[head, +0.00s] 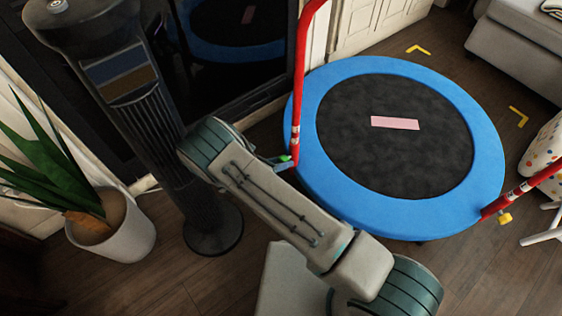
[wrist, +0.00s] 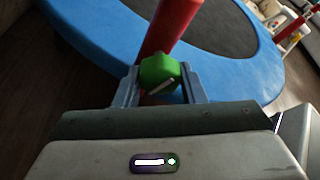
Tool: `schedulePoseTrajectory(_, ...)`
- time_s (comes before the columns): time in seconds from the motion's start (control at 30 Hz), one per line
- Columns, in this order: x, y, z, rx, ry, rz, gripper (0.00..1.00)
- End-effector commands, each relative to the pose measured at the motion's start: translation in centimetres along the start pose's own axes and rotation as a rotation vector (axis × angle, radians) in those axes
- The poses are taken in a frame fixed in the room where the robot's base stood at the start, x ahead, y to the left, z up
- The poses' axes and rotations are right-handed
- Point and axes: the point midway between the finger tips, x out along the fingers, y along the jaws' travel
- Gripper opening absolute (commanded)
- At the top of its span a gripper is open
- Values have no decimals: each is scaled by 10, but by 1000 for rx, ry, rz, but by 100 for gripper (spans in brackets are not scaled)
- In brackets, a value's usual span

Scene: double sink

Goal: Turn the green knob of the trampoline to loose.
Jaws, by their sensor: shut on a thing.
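The trampoline has a blue padded rim (head: 455,205) and a black mat (head: 390,150), with red handle posts at its edge. The green knob (wrist: 161,74) sits on the near red post (wrist: 174,25) in the wrist view, with a pale line across its face. My gripper (wrist: 160,88) has one finger on each side of the knob and is shut on it. In the head view my arm reaches to the left red post, and only a little of the green knob (head: 285,157) shows by the fingers.
A yellow knob (head: 505,218) is on the right red post. A dark tower fan (head: 150,120) and a potted plant (head: 120,230) stand at the left. A grey sofa (head: 520,45) is at the upper right.

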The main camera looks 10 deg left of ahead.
Motion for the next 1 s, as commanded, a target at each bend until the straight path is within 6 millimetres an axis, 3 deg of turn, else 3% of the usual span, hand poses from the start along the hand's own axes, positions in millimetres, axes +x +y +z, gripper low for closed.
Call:
schedulePoseTrajectory(0.4, -2, 3, 3, -159, -6, -61, 14)
schedulePoseTrajectory(0.93, -2, 3, 4, -179, -6, -68, 14)
schedulePoseTrajectory(0.97, -2, 3, 4, -179, -6, -68, 42)
schedulePoseTrajectory(1.0, -2, 3, 3, -179, -6, -68, 54)
